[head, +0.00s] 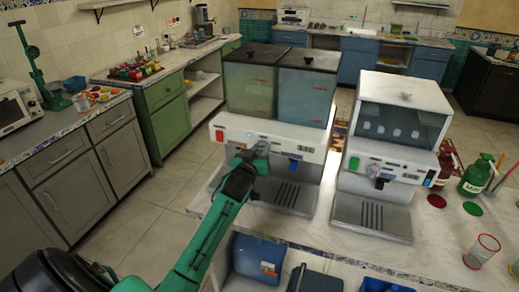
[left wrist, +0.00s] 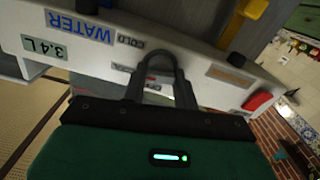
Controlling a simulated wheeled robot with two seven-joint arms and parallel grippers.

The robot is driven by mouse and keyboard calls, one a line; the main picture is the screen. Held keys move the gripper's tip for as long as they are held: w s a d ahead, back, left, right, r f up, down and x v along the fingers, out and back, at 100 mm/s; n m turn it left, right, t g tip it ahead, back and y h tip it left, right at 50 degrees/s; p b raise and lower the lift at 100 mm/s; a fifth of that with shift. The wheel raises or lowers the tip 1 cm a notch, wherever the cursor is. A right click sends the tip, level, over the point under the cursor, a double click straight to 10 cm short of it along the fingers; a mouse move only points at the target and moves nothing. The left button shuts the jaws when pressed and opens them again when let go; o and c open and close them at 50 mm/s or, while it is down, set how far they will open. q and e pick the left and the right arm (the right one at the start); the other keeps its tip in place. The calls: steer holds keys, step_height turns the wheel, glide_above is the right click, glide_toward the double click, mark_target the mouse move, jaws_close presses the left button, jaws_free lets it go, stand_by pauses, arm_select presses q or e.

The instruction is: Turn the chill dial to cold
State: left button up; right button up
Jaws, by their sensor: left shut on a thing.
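The drink dispenser (head: 228,128) with two tanks stands on the counter, its white front panel facing me. My left gripper (head: 255,152) reaches that panel left of its middle. In the left wrist view its fingers (left wrist: 155,66) are closed together at the panel, beside the printed COLD label (left wrist: 131,42). They are shut on the chill dial, which the fingers mostly hide, so its pointer cannot be read. Another small label beside the fingers is partly covered. A blue WATER label (left wrist: 80,27) and a 3.4 L display (left wrist: 45,47) are on the same panel. My right gripper is out of view.
A second white dispenser (head: 400,105) stands to the right. A red button (left wrist: 258,102) and a black knob (left wrist: 237,60) are on the panel near my fingers. A drip tray (head: 285,195) lies below. A green bottle (head: 476,175) and a glass (head: 482,250) stand at right.

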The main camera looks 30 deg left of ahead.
arm_select(q)
steer(key=m+p, duration=0.1)
steer(key=m, duration=0.3)
steer(key=shift+d+m+p, duration=0.1)
steer(key=shift+m+p, duration=0.2)
steer(key=shift+m, duration=1.5)
steer(key=o, duration=1)
steer(key=shift+c, duration=0.2)
